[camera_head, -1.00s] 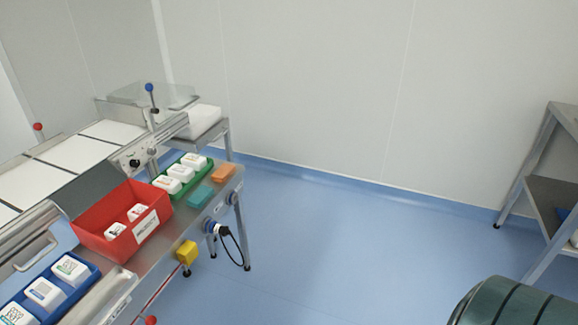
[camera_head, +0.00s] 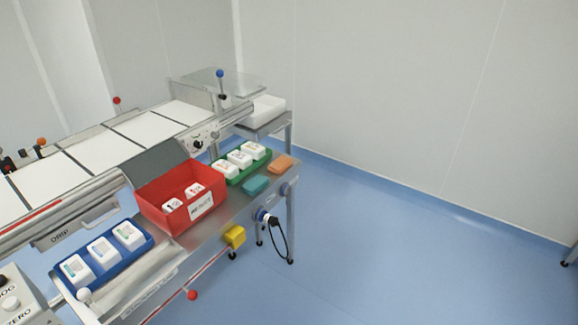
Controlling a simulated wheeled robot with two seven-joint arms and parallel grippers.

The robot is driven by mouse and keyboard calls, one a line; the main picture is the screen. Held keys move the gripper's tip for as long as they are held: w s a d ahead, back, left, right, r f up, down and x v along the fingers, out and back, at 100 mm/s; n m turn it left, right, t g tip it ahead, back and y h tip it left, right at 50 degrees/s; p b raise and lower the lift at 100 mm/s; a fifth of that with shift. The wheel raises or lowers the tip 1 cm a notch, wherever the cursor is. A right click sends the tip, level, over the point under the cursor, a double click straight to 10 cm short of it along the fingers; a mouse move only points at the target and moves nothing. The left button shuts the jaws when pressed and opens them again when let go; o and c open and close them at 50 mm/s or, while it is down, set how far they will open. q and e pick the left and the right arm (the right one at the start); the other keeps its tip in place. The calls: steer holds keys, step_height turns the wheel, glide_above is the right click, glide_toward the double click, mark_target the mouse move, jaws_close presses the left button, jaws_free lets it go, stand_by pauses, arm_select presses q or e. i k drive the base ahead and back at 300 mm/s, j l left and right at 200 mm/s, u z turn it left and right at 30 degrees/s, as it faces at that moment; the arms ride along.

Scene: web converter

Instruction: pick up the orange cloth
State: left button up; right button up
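The orange cloth (camera_head: 281,164) is a small folded pad lying flat at the far right end of the machine's metal side shelf. It is beside a teal cloth (camera_head: 255,185) and just right of a green tray (camera_head: 262,160) of white packs. Nothing covers it. Neither of my grippers shows in the head view.
A red bin (camera_head: 153,202) with white packs stands mid-shelf, and a blue tray (camera_head: 66,289) of white packs is nearer. The shelf (camera_head: 222,217) has a yellow box (camera_head: 234,237) below its front edge. The blue floor (camera_head: 370,260) to the right is clear.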

mark_target(279, 165)
steer(key=i+l+z, duration=0.3)
steer(key=i, duration=0.65)
steer(key=i+l+z, duration=0.1)
steer(key=i+z, duration=0.15)
steer(key=i, duration=0.65)
